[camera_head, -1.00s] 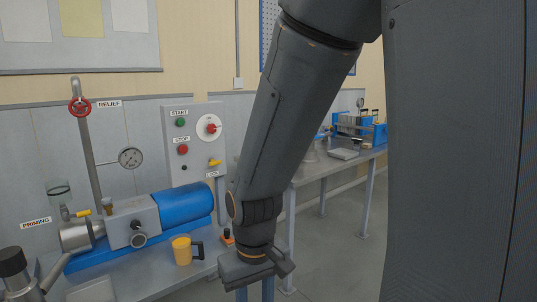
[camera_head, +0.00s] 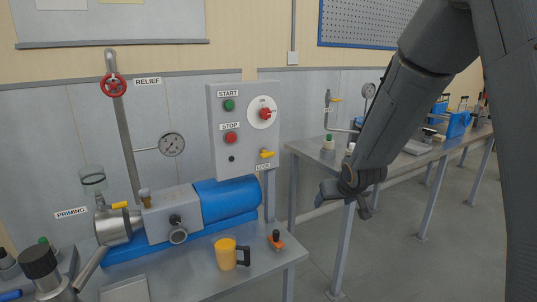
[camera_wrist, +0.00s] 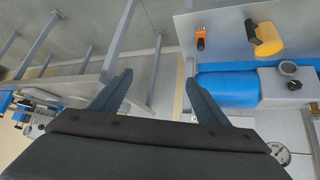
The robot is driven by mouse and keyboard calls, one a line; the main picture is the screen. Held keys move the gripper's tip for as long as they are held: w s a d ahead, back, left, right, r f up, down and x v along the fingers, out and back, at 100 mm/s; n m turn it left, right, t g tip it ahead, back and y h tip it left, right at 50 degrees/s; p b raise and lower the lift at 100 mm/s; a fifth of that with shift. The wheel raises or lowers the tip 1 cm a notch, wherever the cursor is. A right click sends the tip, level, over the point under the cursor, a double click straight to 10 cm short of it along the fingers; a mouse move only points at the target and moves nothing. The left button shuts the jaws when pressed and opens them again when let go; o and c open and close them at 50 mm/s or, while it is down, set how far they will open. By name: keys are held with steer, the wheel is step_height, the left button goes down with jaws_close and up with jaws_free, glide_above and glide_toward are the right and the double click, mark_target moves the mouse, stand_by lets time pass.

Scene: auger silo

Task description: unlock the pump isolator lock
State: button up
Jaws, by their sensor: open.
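The lock is a small yellow lever (camera_head: 267,154) above the LOCK label (camera_head: 263,167), low on the right of the grey control panel (camera_head: 220,160). The panel also carries a red rotary isolator switch (camera_head: 265,113) on a white disc. The lock is not visible in the wrist view. My gripper (camera_head: 345,203) is to the right of the panel and below the lock, in free space and apart from everything. In the wrist view its two fingers (camera_wrist: 157,95) are spread wide with nothing between them.
Below the panel stands a blue pump motor (camera_head: 225,198). A yellow mug (camera_head: 226,256) and an orange-based black-knobbed item (camera_head: 276,241) sit on the bench near its right end. A second bench (camera_head: 310,150) stands behind my arm. Open floor lies between the benches.

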steer(key=w+a+r+n+t+y, duration=0.1)
steer(key=w+a+t+y, duration=0.1)
steer(key=w+a, duration=0.45)
steer(key=w+a+r+n+t+y, duration=0.1)
steer(key=w+a+t+y, duration=0.15)
steer(key=w, duration=0.65)
steer(key=n+t+y, duration=0.2)
steer(key=n+y, duration=0.1)
steer(key=y, duration=0.1)
glide_toward(269, 155)
steer(key=x, duration=0.4)
steer(key=shift+w+f+y+p, duration=0.1)
steer(key=shift+w+y+p, duration=0.1)
steer(key=shift+y+p, duration=0.1)
steer(key=shift+p+x, duration=0.5)
steer(key=shift+x, duration=3)
steer(key=c, duration=1)
steer(key=shift+a, duration=0.1)
steer(key=shift+c, duration=0.2)
